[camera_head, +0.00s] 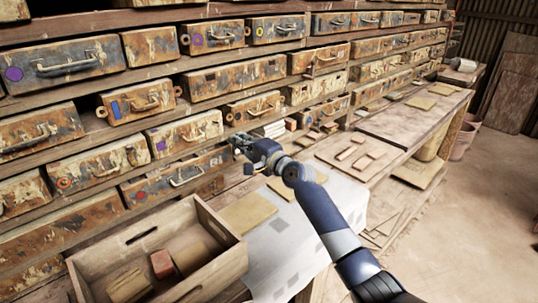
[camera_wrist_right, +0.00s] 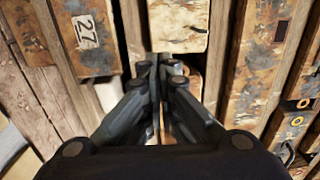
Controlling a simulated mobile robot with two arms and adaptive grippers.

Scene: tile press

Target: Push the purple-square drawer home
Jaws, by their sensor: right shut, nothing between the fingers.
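A worn drawer (camera_head: 185,133) with a metal handle bears a small purple mark (camera_head: 161,145) that looks roughly square; it is left of my right gripper. I cannot tell clearly how far its front stands out from the rack. My right gripper (camera_head: 240,144) is shut and empty, close to the rack front. In the right wrist view the shut fingers (camera_wrist_right: 160,66) point at a pale, paint-worn drawer front (camera_wrist_right: 178,26); contact cannot be told, and no purple mark shows there. My left gripper is not in view.
An open wooden crate (camera_head: 232,226) with blocks stands on the bench at front left. Paper sheets (camera_head: 285,240) and tiles lie beside it. Other marked drawers surround the spot, including a blue-marked drawer (camera_head: 140,101) above. The floor (camera_head: 470,220) at right is clear.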

